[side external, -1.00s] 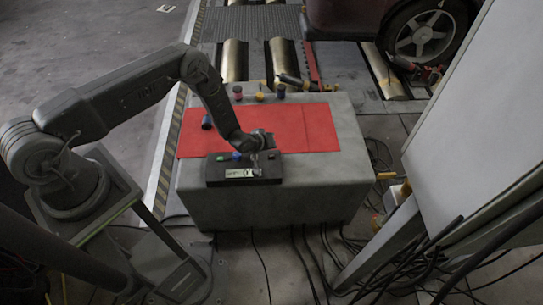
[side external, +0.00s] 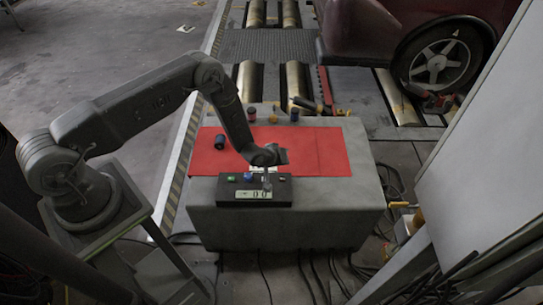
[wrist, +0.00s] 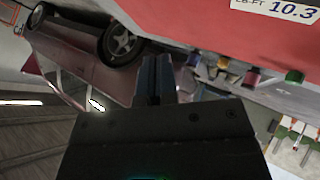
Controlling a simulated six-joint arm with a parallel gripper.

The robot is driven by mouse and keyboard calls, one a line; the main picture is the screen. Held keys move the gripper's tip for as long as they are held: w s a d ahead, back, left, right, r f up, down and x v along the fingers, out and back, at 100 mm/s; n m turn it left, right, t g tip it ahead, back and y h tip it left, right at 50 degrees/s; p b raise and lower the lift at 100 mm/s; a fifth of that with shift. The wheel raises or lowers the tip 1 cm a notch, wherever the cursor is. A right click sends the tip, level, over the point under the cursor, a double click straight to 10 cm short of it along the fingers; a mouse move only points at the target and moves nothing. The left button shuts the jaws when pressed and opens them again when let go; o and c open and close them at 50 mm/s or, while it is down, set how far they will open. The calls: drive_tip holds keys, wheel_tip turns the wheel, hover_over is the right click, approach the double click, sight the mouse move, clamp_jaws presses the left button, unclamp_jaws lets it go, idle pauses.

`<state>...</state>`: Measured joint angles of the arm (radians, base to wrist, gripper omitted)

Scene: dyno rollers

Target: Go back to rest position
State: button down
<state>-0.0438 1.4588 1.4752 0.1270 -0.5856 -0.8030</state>
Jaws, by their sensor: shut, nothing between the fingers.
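My gripper (side external: 267,184) hangs over the front of a black box (side external: 226,197) with a lit display (side external: 254,194), a green button and a blue knob. Its fingers are shut and empty, just in front of the display in that view. I cannot tell whether they touch the box. In the wrist view the shut fingers (wrist: 153,78) point up the picture, towards the dark red car (wrist: 75,50).
A red mat (side external: 325,152) covers the grey block (side external: 340,215). A dark cylinder (side external: 220,142) lies on the mat, and several small coloured cylinders stand at its back edge. Metal rollers (side external: 246,80) lie behind. A large grey panel (side external: 460,140) stands at the right, with cables below.

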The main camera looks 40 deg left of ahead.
wheel_tip(320, 180, up, 21)
drive_tip(key=w+m, duration=0.2)
drive_tip(key=w, duration=0.1)
drive_tip(key=s+r+m+g, duration=0.1)
drive_tip(key=s+r, duration=0.2)
drive_tip(key=r, duration=0.5)
drive_tip(key=s+r+m, duration=0.1)
drive_tip(key=s+r, duration=0.3)
drive_tip(key=r, duration=0.3)
drive_tip(key=s+r+m+g, duration=0.1)
drive_tip(key=s+r+m, duration=0.1)
drive_tip(key=s+r, duration=1.1)
drive_tip(key=s+d+m+g, duration=0.1)
drive_tip(key=s+m, duration=0.1)
drive_tip(key=s, duration=1.4)
drive_tip(key=shift+r, duration=0.2)
drive_tip(key=shift+d, duration=0.1)
